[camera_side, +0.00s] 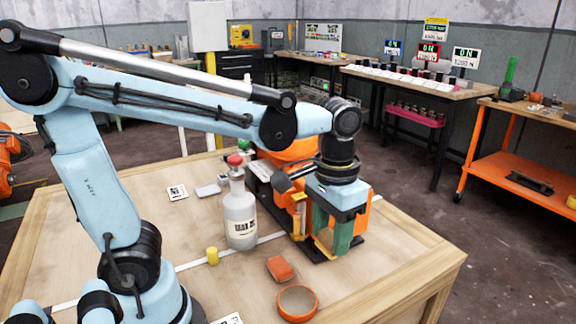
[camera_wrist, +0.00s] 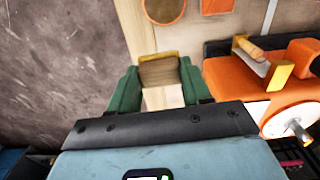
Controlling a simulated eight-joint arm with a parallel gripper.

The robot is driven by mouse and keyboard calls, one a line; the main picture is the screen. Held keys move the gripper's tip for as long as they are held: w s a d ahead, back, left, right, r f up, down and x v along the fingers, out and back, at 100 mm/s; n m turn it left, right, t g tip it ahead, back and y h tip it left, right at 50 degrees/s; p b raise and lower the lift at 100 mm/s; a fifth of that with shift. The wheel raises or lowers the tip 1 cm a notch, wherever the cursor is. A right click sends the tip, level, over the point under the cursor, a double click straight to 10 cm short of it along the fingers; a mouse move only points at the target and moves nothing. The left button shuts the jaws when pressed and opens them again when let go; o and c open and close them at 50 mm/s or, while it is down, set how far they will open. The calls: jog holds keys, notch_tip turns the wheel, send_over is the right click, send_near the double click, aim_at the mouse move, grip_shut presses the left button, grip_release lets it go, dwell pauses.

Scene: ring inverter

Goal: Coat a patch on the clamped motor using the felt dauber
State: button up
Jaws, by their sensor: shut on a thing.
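My gripper (camera_side: 333,238) points down over the right part of the bench, beside the orange clamped assembly. Its green fingers are shut on a tan block with a yellowish edge, which I take to be the felt dauber (camera_wrist: 158,72); in the side view the fingers mostly hide it. The clamped motor (camera_side: 287,152) appears as an orange body partly hidden behind my wrist. In the wrist view the orange assembly (camera_wrist: 225,75) lies right of the fingers, with a yellow plate and a white disc with a metal shaft. The dauber looks apart from it. I cannot tell whether any patch is coated.
A red-capped bottle (camera_side: 240,218) stands left of the assembly. A yellow cylinder (camera_side: 212,256), an orange block (camera_side: 280,268) and a round orange-rimmed dish (camera_side: 297,302) are on the bench (camera_side: 405,272). The bench's right front corner is clear.

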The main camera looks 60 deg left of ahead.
jog(key=w+a+r, duration=0.5)
jog(key=a+r, duration=0.6)
jog(key=shift+w+d+f, duration=0.1)
jog(key=shift+d+f, duration=0.05)
jog(key=shift+f, duration=1.65)
jog(key=shift+w+d+f, duration=0.1)
jog(key=shift+f, duration=1.65)
jog(key=shift+w, duration=1.3)
jog(key=shift+w+f, duration=0.3)
jog(key=shift+w, duration=0.5)
jog(key=shift+w+r, duration=0.1)
jog(key=shift+w, duration=3.7)
jog(key=shift+s, duration=5.75)
jog(key=shift+s+a, duration=0.15)
jog(key=shift+s, duration=0.15)
jog(key=shift+w+a, duration=0.2)
jog(key=shift+w, duration=5.9)
jog(key=shift+s, duration=6.1)
notch_tip(320, 180, up, 8)
